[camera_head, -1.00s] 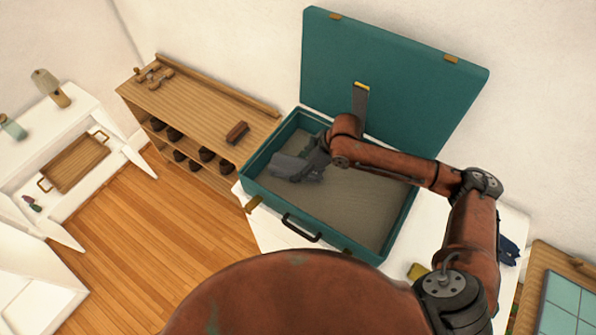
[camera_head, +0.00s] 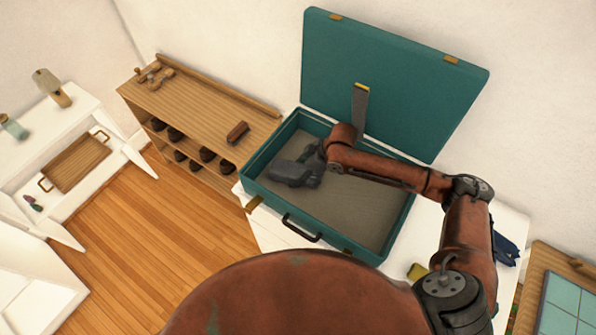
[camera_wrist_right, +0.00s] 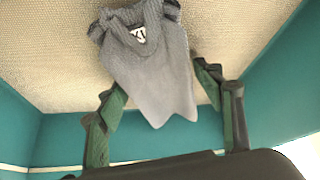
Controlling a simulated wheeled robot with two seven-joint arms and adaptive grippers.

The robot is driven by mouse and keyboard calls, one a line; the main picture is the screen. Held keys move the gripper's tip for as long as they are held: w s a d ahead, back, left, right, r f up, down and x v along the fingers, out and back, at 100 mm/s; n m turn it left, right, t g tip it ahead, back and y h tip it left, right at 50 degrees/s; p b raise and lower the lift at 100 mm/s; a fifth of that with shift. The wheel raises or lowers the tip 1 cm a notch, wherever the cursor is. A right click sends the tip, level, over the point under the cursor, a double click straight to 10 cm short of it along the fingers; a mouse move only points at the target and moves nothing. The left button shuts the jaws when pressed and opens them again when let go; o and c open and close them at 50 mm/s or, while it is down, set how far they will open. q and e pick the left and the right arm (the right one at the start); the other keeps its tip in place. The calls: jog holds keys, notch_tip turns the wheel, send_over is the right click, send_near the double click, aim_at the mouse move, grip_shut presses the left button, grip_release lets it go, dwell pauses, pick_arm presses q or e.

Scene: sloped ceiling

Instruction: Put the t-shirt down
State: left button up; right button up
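The grey t-shirt (camera_head: 291,174) lies folded or bunched on the floor of the open teal suitcase (camera_head: 263,184), in its left part. In the right wrist view the t-shirt (camera_wrist_right: 155,75) rests on the beige lining, with a white print near its collar and its narrow end toward me. My right gripper (camera_head: 314,166) is inside the case just right of the t-shirt. In the wrist view its green-padded fingers (camera_wrist_right: 160,93) are spread wide, one on each side of the cloth, with gaps showing. My left gripper is not in view.
The suitcase lid (camera_head: 395,85) stands open at the back. The right part of the case floor is bare. A wooden shoe shelf (camera_head: 195,105) stands to the left, and the case sits on a white table (camera_head: 262,232). Dark blue and yellow items lie to the right.

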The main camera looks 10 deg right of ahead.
jog(key=shift+o, duration=1)
jog(key=shift+r, duration=0.15)
jog(key=v, duration=1.2)
jog(key=shift+a, duration=0.15)
